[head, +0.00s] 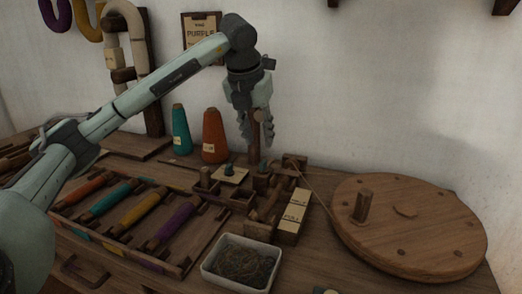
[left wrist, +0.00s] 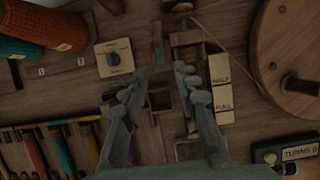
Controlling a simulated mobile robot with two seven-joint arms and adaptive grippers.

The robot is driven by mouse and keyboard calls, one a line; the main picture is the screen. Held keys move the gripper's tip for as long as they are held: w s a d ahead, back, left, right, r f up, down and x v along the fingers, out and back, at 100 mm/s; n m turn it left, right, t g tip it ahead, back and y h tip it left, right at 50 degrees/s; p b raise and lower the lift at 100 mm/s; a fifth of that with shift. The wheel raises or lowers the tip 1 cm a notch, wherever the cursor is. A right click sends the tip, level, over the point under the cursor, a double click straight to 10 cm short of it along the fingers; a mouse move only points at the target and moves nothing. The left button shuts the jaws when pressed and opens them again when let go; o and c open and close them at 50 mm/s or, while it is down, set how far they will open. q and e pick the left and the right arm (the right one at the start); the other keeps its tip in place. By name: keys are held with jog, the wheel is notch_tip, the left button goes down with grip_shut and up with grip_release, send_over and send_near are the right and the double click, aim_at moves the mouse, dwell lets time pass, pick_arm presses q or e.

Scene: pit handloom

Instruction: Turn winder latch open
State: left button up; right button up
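The wooden winder (head: 265,203) stands on the bench; a cord runs from it to a large round wheel (head: 415,235) with an upright peg handle. Its frame (left wrist: 190,40) also shows in the left wrist view. I cannot tell for sure which part is the latch. My left gripper (head: 257,142) points down above the winder; its fingers (left wrist: 159,73) are apart with nothing held between them. My right gripper is not in view.
A labelled block (head: 292,216) stands right of the winder. A rack with coloured bobbins (head: 140,209) lies left, and a white tray (head: 241,263) in front. Teal (head: 180,132) and orange (head: 214,138) cones stand behind. A turns counter (left wrist: 299,154) shows 0.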

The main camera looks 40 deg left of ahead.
pick_arm(q)
jog(key=v, duration=0.3)
jog(key=shift+s+r, duration=0.15)
jog(key=shift+r, duration=0.2)
